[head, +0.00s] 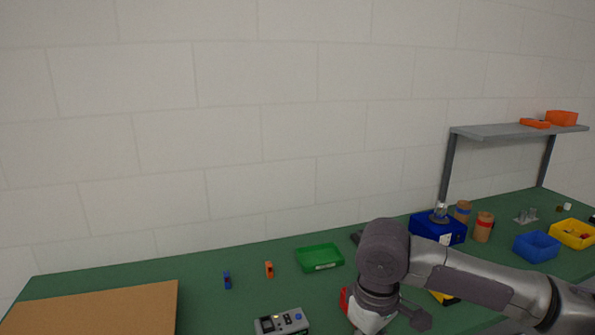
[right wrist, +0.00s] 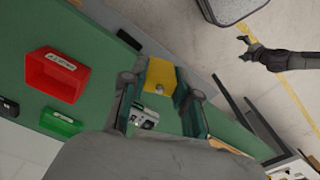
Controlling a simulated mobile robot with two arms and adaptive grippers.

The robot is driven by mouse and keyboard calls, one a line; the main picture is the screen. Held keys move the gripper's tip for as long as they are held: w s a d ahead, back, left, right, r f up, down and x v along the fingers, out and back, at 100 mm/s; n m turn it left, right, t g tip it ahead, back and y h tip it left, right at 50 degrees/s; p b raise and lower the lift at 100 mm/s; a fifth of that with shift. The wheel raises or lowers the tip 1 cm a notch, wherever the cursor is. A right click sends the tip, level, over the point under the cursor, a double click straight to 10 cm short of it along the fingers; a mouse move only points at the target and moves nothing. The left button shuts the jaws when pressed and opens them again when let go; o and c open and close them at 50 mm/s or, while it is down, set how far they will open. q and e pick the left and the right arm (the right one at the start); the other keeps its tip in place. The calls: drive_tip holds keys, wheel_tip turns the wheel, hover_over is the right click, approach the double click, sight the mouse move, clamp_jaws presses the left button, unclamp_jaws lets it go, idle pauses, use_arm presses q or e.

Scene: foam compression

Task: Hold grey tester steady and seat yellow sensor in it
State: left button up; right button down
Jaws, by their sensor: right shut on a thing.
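The yellow sensor (right wrist: 160,73), with a small silver part at its end, is between the fingers of my right gripper (right wrist: 157,92), which is shut on it. The grey tester (head: 282,322) lies on the green table at the bottom of the head view. It also shows in the right wrist view (right wrist: 143,117), beyond the fingers and partly hidden by one. I cannot tell how far the sensor is from it. My left gripper (right wrist: 244,48) is open and empty at the upper right of the right wrist view, seen against the floor and apart from the tester.
A green tray (head: 320,257) and a red bin (right wrist: 57,75) stand near the tester. Small blue (head: 227,280) and orange (head: 269,269) items lie behind it. A cardboard sheet (head: 95,310) covers the left. Blue and yellow bins stand at the right, below a shelf (head: 515,130).

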use_arm(q)
drive_tip(key=s+a+f+g, duration=0.1)
drive_tip(key=s+a+f, duration=0.1)
drive_tip(key=s+f, duration=0.9)
drive_tip(key=shift+s+a+b, duration=0.3)
drive_tip(key=shift+s, duration=0.95)
use_arm(e)
drive_tip(key=s+d+f+m, duration=0.1)
drive_tip(key=s+d+m, duration=0.5)
drive_tip(key=d+m, duration=0.1)
drive_tip(key=shift+s+m, duration=0.2)
drive_tip(key=shift+m, duration=0.2)
